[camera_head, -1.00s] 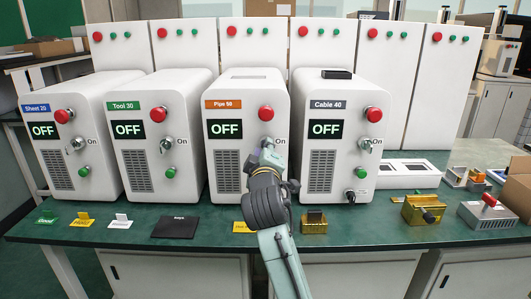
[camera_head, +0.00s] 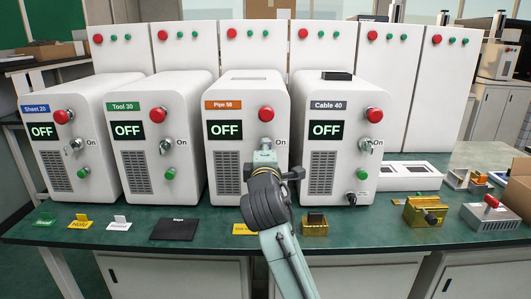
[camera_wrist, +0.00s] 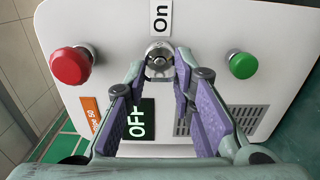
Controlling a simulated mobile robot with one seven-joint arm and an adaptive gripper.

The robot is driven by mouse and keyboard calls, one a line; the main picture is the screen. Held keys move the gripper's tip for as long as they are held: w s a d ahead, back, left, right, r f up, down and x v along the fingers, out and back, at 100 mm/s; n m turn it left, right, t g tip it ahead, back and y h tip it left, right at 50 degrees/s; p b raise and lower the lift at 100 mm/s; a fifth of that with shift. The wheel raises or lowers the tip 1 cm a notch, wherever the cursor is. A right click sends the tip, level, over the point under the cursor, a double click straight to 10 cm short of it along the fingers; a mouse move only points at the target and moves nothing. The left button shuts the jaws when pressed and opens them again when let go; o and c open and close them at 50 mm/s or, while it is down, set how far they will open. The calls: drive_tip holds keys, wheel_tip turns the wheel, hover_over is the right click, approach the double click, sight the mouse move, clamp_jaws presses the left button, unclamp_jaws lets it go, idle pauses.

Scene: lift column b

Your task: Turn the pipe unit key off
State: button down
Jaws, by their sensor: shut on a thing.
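The pipe unit (camera_head: 240,190) is the white cabinet with the orange "Pipe 50" label, third from the left. Its display (camera_head: 233,129) reads OFF. My gripper (camera_head: 265,145) is at the unit's front, just below the red button (camera_head: 266,113), and covers the key switch in the head view. In the wrist view my gripper (camera_wrist: 158,70) has its fingertips closed on the key (camera_wrist: 158,66) in the round metal switch, beside the word "On". The key is largely hidden between the fingertips, so its exact angle is hard to tell.
Similar units stand alongside: Sheet (camera_head: 60,170), Tool (camera_head: 140,180) and Cable (camera_head: 345,180), all showing OFF. The pipe unit's green button (camera_wrist: 243,65) is close to the fingers. Small tags, a black plate (camera_head: 174,229) and brass fixtures line the green bench front.

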drive_tip(key=c, duration=1.4)
unclamp_jaws()
drive_tip(key=shift+o, duration=0.2)
drive_tip(key=s, duration=1.2)
